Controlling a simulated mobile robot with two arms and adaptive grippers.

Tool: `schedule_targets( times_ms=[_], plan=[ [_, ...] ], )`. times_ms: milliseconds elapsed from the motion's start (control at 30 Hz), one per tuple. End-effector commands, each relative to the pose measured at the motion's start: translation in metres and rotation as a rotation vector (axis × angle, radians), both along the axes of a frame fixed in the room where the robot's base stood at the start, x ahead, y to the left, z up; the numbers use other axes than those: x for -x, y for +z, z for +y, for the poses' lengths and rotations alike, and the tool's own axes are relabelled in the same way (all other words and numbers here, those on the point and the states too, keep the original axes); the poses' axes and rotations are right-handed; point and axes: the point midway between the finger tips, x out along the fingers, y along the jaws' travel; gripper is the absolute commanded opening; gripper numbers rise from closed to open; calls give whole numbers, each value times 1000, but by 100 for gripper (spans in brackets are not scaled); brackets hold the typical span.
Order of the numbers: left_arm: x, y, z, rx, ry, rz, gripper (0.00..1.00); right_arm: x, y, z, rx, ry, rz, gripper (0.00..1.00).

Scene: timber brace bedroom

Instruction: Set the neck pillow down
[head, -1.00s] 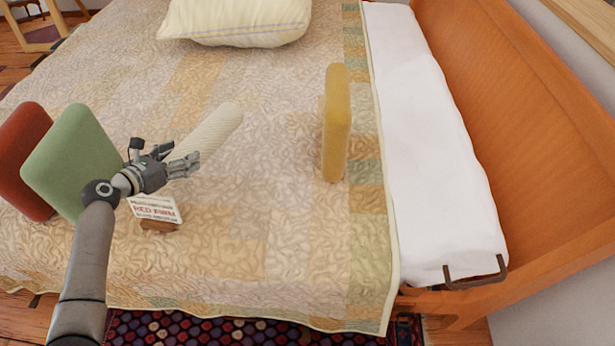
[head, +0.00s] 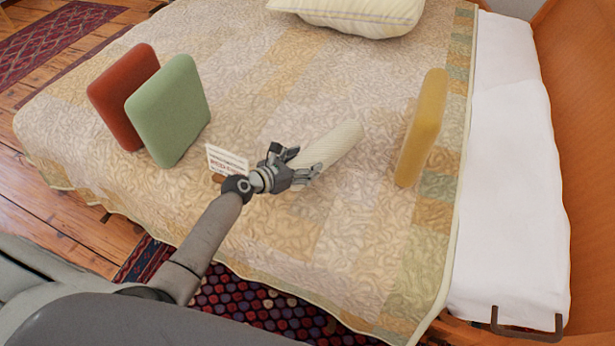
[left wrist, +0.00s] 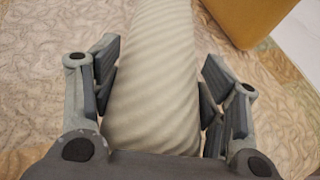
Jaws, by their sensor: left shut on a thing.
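The neck pillow (head: 336,146) is a cream, ribbed roll in the head view, above or on the quilted bed (head: 300,75). My left gripper (head: 306,166) is shut on its near end, and the far end points up and right towards a yellow cushion. In the left wrist view the pillow (left wrist: 152,60) runs between the two fingers of the left gripper (left wrist: 158,88). I cannot tell whether the pillow touches the quilt. My right gripper is not in view.
The upright yellow cushion (head: 421,125) stands just right of the pillow. Green (head: 170,112) and red (head: 118,95) cushions stand at the left. A printed card (head: 226,160) is beside my gripper. A striped pillow (head: 350,12) lies at the back. Open quilt lies in front.

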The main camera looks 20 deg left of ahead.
Motion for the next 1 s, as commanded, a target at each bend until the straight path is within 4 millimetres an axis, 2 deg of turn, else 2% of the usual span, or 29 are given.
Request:
schedule_targets(
  times_ms=[200, 300, 567, 600, 700, 767, 1000],
  plan=[
    [4, -26, -17, 1, -1, 2, 34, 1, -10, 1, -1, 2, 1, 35],
    [4, -45, -15, 0, 0, 1, 34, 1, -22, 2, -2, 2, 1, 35],
    [3, -48, -15, 0, 0, 0, 34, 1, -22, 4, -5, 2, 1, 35],
    [4, -50, -15, -1, -1, 3, 71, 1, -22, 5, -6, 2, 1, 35],
    [4, -50, -15, -1, -1, 3, 84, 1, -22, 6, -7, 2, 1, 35],
    [4, -50, -15, -1, -1, 3, 89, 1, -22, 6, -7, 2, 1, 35],
    [4, -49, -15, 0, -1, 2, 89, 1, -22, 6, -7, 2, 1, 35]
  ],
)
